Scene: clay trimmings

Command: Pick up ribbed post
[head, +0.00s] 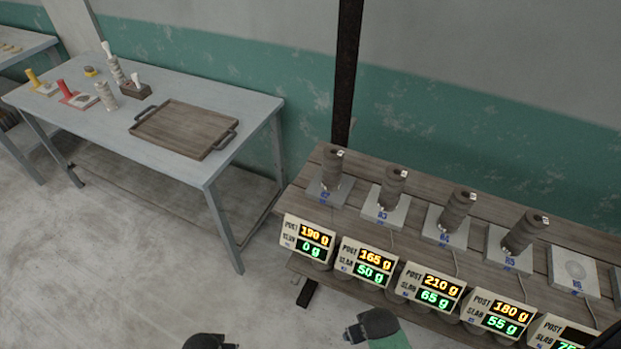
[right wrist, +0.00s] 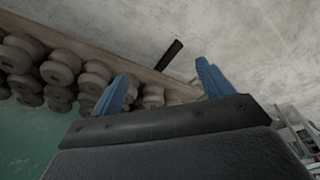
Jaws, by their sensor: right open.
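Several dark grey-brown ribbed posts stand on pale slabs along a wooden bench (head: 560,235) in the head view: one post at the left end (head: 332,168), then a second (head: 392,187), a third (head: 458,210) and a fourth (head: 524,232). The fourth looks tilted. In the head view only dark arm parts of mine show at the bottom; I see no fingers there.
Display boxes stand along the bench front; the leftmost display (head: 310,240) reads 190 g and 0 g. A grey table (head: 190,85) at left holds a wooden tray (head: 184,129) and small pale posts (head: 106,97). Rounded clay-coloured pieces (right wrist: 62,68) crowd the right wrist view's left. Floor between is clear.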

